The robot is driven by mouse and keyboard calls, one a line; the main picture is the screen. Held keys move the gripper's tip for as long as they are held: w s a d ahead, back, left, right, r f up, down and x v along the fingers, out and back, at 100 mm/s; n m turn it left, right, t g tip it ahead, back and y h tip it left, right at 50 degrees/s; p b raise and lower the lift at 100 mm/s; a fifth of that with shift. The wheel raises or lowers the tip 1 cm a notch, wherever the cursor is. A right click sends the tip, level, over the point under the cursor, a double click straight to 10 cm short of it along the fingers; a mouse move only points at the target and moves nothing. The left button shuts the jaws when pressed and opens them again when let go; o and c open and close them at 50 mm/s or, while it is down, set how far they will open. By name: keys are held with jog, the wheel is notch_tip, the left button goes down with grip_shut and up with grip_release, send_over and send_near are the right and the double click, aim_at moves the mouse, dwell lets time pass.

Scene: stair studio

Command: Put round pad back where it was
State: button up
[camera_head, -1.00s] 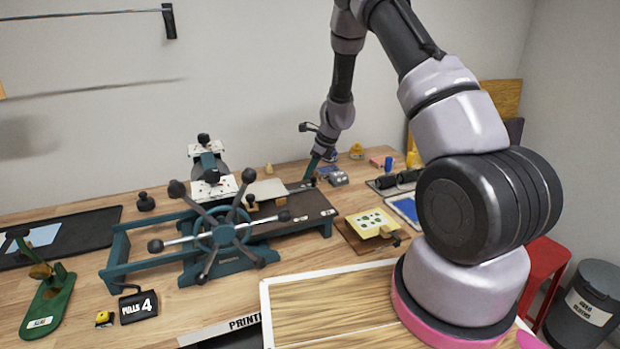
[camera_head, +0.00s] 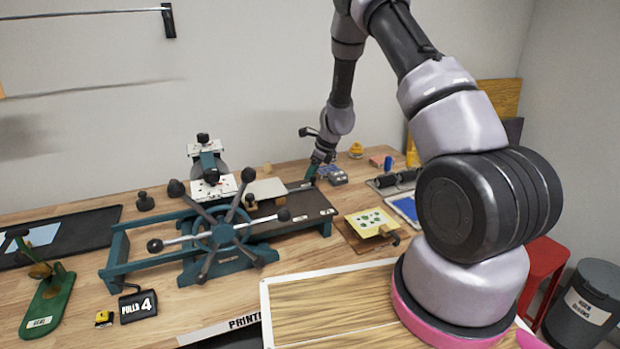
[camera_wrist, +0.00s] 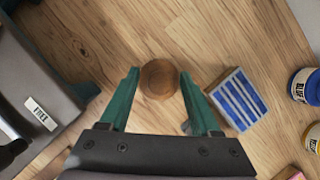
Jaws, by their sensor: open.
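My gripper (camera_wrist: 158,75) is open, with its two teal fingers pointing down to the bench. A round brown wooden top (camera_wrist: 159,79) shows between the fingertips in the wrist view, with a small gap on each side. It looks like the top of the round pad, but its lower part is hidden below it. In the head view my gripper (camera_head: 313,176) is at the back of the bench, just past the far right end of the press bed (camera_head: 300,208). I cannot make out the round wooden piece there.
A blue-striped block (camera_wrist: 233,98) lies close to the right finger. A blue ink can (camera_wrist: 305,85) and a yellow one (camera_wrist: 314,137) stand further right. The press bed edge with a "FREE" label (camera_wrist: 41,115) is on the left. Bare wood lies ahead.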

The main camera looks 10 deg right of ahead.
jog(key=s+d+r+n+t, duration=0.1)
jog(key=s+r+n, duration=0.3)
jog(key=r, duration=0.7)
jog(key=s+d+r+n, duration=0.1)
jog(key=s+r+n, duration=0.1)
jog(key=s+r, duration=0.65)
jog(key=s+d+r+n+t, duration=0.15)
jog(key=r+n, duration=0.25)
jog(key=r, duration=0.9)
jog(key=s+d+r+n+t+h, duration=0.1)
jog(key=s+r+n, duration=0.3)
jog(key=s, duration=0.6)
jog(key=s+d+r+n+t, duration=0.1)
jog(key=s+r+n, duration=0.3)
jog(key=s, duration=0.7)
jog(key=n, duration=0.2)
jog(key=shift+d+r+n+h, duration=0.15)
jog(key=shift+r+n+h, duration=0.25)
